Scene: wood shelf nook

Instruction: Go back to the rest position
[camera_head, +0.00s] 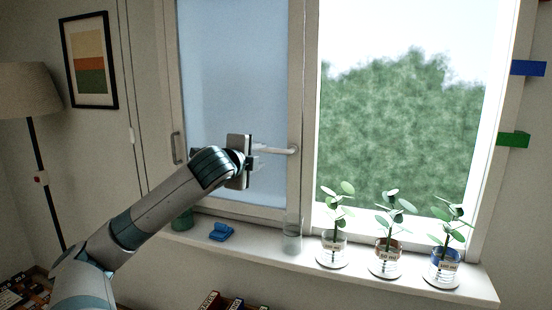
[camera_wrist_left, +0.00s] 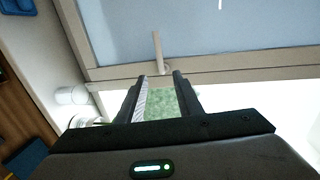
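My left gripper (camera_head: 254,160) is raised in front of the left window sash, close to the free end of the pale window handle (camera_head: 276,150). In the left wrist view its two fingers (camera_wrist_left: 162,76) stand apart with nothing between them. The handle (camera_wrist_left: 158,50) shows just beyond the fingertips, apart from them in that picture. The handle lies about level in the head view. The left window pane (camera_head: 238,80) is bluish and hazy. My right gripper is in neither view.
The sill (camera_head: 400,282) below holds a blue object (camera_head: 222,232), a clear glass (camera_head: 292,238), a green cup (camera_head: 182,221) and three potted plants (camera_head: 333,249) in glass jars. A floor lamp (camera_head: 28,90) stands at left. Books (camera_head: 210,302) lie below.

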